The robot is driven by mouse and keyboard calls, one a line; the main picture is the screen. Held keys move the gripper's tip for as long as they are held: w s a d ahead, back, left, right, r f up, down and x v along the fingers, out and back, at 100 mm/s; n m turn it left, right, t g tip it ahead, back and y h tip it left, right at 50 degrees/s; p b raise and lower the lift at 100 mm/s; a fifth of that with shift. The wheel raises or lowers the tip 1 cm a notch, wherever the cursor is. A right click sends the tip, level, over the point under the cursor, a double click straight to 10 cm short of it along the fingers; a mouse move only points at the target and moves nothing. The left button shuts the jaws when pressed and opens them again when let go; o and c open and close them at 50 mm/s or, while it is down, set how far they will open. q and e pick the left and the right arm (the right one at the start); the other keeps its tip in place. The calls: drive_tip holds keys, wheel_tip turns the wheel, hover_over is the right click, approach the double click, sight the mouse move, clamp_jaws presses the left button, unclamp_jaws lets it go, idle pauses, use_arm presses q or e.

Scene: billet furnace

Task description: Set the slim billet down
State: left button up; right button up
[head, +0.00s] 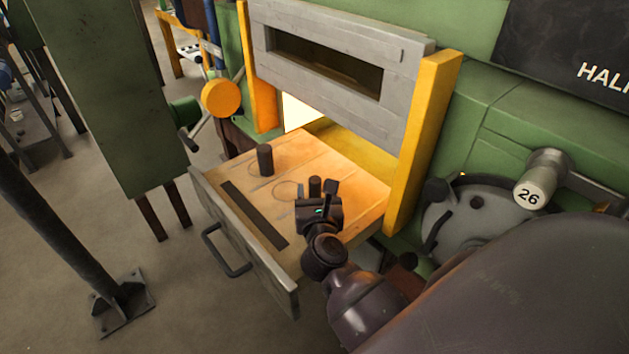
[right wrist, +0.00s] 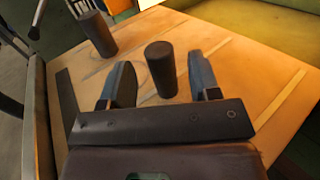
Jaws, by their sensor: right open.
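The slim billet (head: 315,187) is a dark upright cylinder over the pulled-out furnace drawer (head: 322,157). In the right wrist view the slim billet (right wrist: 161,69) stands between the two fingers of my right gripper (right wrist: 163,80), with a gap visible on the finger sides. My right gripper (head: 317,196) is open and low over the drawer; its body hides part of the billet's base in the head view. A second, thicker-looking dark billet (head: 265,160) stands upright farther left on the drawer; it also shows in the right wrist view (right wrist: 98,34). My left gripper is not in view.
A faint circle outline (head: 288,190) lies left of the slim billet. A dark slot strip (head: 254,214) runs along the drawer's front. The drawer has a handle (head: 226,252). The raised grey furnace door (head: 325,65) and yellow posts (head: 424,140) stand behind and right.

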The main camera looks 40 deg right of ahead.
drive_tip(key=b+v, duration=0.1)
drive_tip(key=v, duration=0.6)
drive_tip(key=shift+s+a, duration=0.1)
drive_tip(key=shift+s, duration=0.1)
idle(0.4)
